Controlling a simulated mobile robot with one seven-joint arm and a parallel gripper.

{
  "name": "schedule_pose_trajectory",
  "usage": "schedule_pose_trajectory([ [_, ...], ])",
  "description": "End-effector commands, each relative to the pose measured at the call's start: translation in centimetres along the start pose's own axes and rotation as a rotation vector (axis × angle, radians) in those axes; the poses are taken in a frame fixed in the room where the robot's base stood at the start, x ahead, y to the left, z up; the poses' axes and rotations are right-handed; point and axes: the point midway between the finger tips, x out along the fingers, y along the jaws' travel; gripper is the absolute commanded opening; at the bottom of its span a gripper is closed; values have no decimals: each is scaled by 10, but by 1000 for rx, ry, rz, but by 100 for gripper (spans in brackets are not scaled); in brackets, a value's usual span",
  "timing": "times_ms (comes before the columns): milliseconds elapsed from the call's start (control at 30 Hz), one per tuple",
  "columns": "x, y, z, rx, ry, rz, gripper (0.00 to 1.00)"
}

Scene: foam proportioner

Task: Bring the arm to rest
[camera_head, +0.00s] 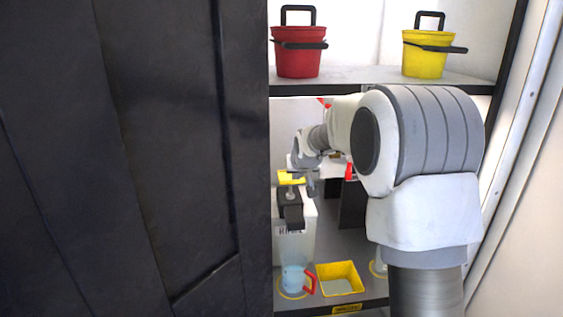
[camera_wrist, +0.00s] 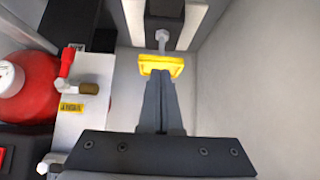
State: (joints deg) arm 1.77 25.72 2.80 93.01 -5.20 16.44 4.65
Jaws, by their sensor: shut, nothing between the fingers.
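My arm reaches into the cabinet, and my gripper (camera_wrist: 160,80) is shut with nothing between its fingers. In the wrist view its fingertips point at a yellow handle-like piece (camera_wrist: 161,62) on a grey rod. They overlap its lower edge in the picture, and I cannot tell whether they touch it. In the head view the yellow piece (camera_head: 290,177) sits above a black block (camera_head: 291,205) on a white box. My gripper is beside it, small and partly hidden there.
A red bucket (camera_head: 298,55) and a yellow bucket (camera_head: 424,55) stand on the upper shelf. A blue cup (camera_head: 293,279) and a yellow tray (camera_head: 340,279) are below. A dark panel (camera_head: 120,150) fills the left. The wrist view shows a red round vessel (camera_wrist: 35,85) and a red-handled valve (camera_wrist: 67,65).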

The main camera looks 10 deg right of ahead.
Motion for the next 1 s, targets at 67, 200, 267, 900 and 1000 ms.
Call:
schedule_pose_trajectory([
  [67, -24, 0, -3, -2, -5, 3, 0],
  [200, -82, 1, 3, -5, -34, 9, 0],
  [267, -108, 2, 9, -6, -51, 12, 0],
  [900, -336, 5, 148, -3, -221, 15, 0],
  [1000, -358, 4, 175, -1, -246, 10, 0],
])
